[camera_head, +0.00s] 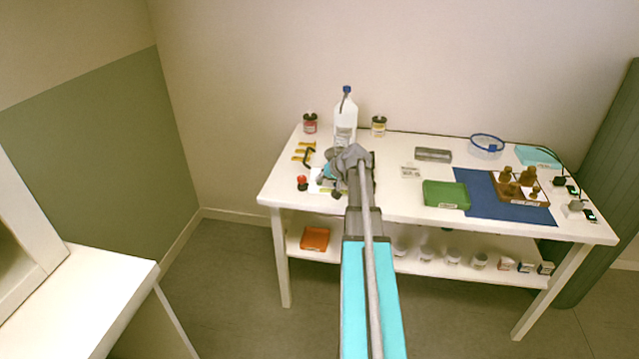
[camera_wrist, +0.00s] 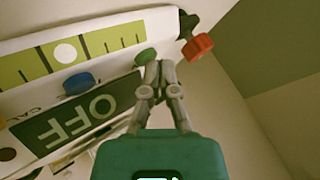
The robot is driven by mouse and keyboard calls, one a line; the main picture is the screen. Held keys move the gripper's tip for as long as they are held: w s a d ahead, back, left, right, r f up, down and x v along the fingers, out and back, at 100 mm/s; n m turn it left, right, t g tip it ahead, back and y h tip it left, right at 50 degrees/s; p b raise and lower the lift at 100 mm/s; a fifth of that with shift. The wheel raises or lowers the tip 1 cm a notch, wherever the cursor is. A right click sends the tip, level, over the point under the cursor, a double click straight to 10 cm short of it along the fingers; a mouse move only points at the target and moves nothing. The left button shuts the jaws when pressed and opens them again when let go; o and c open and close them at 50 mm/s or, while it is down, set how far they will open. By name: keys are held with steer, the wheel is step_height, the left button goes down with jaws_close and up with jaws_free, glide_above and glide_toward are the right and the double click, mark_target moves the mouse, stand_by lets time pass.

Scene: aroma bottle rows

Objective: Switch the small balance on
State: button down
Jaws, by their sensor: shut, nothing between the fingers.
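The small balance (camera_wrist: 125,75) fills the left of the wrist view as a white body seen at a slant. Its dark green display (camera_wrist: 75,130) reads OFF. A blue button (camera_wrist: 78,83) and a green button (camera_wrist: 145,55) sit beside the display. A yellow-green strip with dark marks and a white disc (camera_wrist: 65,53) runs along it. My gripper (camera_wrist: 160,68) is shut and empty, its fingertips close to the green button; I cannot tell whether they touch. In the head view my gripper (camera_head: 333,172) covers most of the balance (camera_head: 314,187).
A red knob on a dark stem (camera_wrist: 198,46) stands beside the balance. A white bottle (camera_head: 345,115) and two jars (camera_head: 310,123) (camera_head: 378,126) stand behind my gripper. A green tray (camera_head: 446,195), a blue mat (camera_head: 485,205) and a weight block (camera_head: 520,190) lie to the right.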

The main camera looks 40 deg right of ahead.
mark_target(320, 184)
steer(key=shift+r, duration=0.1)
stand_by(0.3)
steer(key=shift+r+p, duration=0.4)
steer(key=shift+p, duration=0.1)
steer(key=shift+r, duration=0.1)
step_height(320, 184, up, 6)
steer(key=p, duration=0.6)
stand_by(1.4)
steer(key=s+a+f+n+g, duration=0.1)
steer(key=s+a+f+g, duration=0.15)
steer(key=a, duration=0.85)
steer(key=s+a+f+n+g, duration=0.1)
steer(key=s+a+n+g, duration=0.15)
steer(key=a, duration=0.95)
steer(key=s+a+f+n+g, duration=0.1)
steer(key=s+a+f+g, duration=0.15)
steer(key=a, duration=0.85)
steer(key=s+a+n+g+h, duration=0.1)
steer(key=s+a+h, duration=0.1)
steer(key=s+a, duration=0.7)
steer(key=shift+a+h, duration=0.15)
steer(key=shift+h, duration=0.15)
